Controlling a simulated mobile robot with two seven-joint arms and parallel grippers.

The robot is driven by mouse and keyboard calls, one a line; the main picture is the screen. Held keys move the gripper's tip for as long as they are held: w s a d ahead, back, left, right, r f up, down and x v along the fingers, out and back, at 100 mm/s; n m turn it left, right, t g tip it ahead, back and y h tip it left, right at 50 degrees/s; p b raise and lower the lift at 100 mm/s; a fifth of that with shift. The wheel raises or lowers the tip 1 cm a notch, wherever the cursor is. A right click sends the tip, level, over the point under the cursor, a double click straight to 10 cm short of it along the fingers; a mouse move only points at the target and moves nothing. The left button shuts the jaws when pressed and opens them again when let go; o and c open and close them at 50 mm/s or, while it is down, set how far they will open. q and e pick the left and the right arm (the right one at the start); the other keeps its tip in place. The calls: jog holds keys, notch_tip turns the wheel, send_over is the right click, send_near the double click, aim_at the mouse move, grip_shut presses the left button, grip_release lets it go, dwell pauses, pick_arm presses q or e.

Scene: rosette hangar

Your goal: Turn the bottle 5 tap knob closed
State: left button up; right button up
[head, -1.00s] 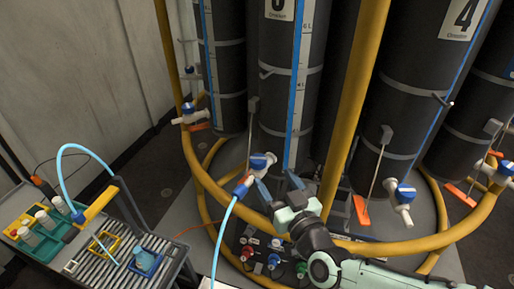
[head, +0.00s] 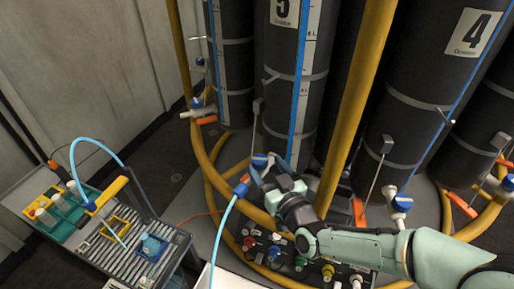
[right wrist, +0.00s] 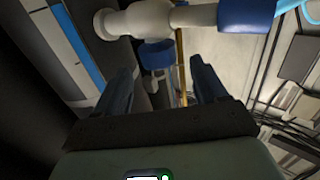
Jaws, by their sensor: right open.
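Bottle 5 (head: 283,60) is a tall dark cylinder with a "5" label and a blue-edged scale strip, left of centre in the head view. Its tap knob (head: 260,160) is blue and white, low on the bottle. In the right wrist view the white tap body (right wrist: 140,20) crosses the top, with the blue knob (right wrist: 157,54) below it. My right gripper (head: 268,170) is open at the tap. In the wrist view its fingers (right wrist: 160,80) stand either side of the knob's line, with the knob beyond them. I cannot tell whether they touch it. My left gripper is out of view.
A blue hose (head: 224,225) hangs from the tap's outlet. A yellow rail (head: 357,100) stands right of bottle 5, and bottle 4 (head: 425,100) is beyond it. A panel of coloured knobs (head: 300,262) lies below my arm. A slatted cart (head: 110,262) stands at left.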

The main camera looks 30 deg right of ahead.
aim_at(257, 155)
jog(key=w, duration=0.6)
jog(key=shift+w+d+p, duration=0.1)
jog(key=shift+p, duration=0.2)
jog(key=shift+c, duration=0.3)
jog(key=c, duration=0.9)
